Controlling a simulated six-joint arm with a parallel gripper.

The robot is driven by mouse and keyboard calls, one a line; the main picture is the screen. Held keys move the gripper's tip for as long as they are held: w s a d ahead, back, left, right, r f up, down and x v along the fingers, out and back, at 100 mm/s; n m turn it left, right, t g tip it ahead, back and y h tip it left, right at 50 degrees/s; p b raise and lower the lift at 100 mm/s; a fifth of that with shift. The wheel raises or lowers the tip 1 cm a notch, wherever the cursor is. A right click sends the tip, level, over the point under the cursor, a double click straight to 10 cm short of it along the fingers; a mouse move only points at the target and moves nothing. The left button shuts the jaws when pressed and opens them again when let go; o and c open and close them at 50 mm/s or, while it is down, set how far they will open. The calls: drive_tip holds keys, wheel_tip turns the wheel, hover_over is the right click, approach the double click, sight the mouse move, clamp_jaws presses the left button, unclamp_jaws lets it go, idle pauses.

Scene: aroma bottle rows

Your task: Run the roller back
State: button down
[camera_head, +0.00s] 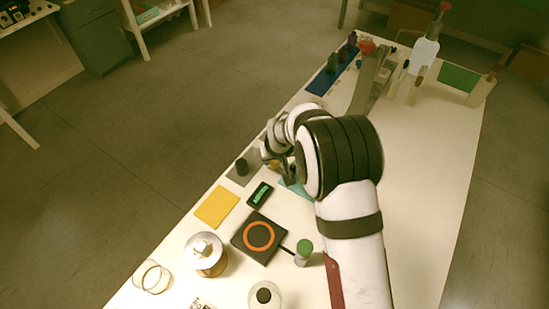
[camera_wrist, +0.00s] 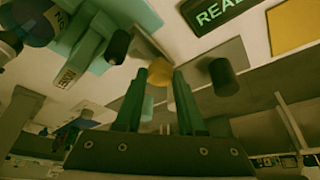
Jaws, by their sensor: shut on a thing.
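My gripper (camera_wrist: 159,78) is shut on a small amber-yellow thing (camera_wrist: 158,72), held between its two dark green fingers; I cannot tell whether it is the roller. In the head view my gripper is bent down over the left side of the table and mostly hidden by my arm. A little orange-yellow (camera_head: 273,163) shows beside it there. A dark cylinder (camera_head: 241,167) stands on a grey pad (camera_head: 238,180) to the left of the gripper; it also shows in the wrist view (camera_wrist: 222,77). No other thing is clearly a roller.
A black display (camera_head: 260,194), a yellow mat (camera_head: 216,206), a black plate with an orange ring (camera_head: 247,245) and a green-topped vial (camera_head: 304,252) lie nearer. A teal fixture (camera_wrist: 85,50) with a dark cylinder (camera_wrist: 118,46) is close left. The table's right side is mostly clear.

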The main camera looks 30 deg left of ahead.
drive_tip(key=shift+w, duration=0.1)
drive_tip(key=w, duration=0.9)
drive_tip(key=c, duration=0.5)
unclamp_jaws()
drive_tip(key=shift+s, duration=0.1)
drive_tip(key=v, duration=1.5)
drive_tip(key=shift+d+r, duration=0.15)
drive_tip(key=shift+r, duration=0.25)
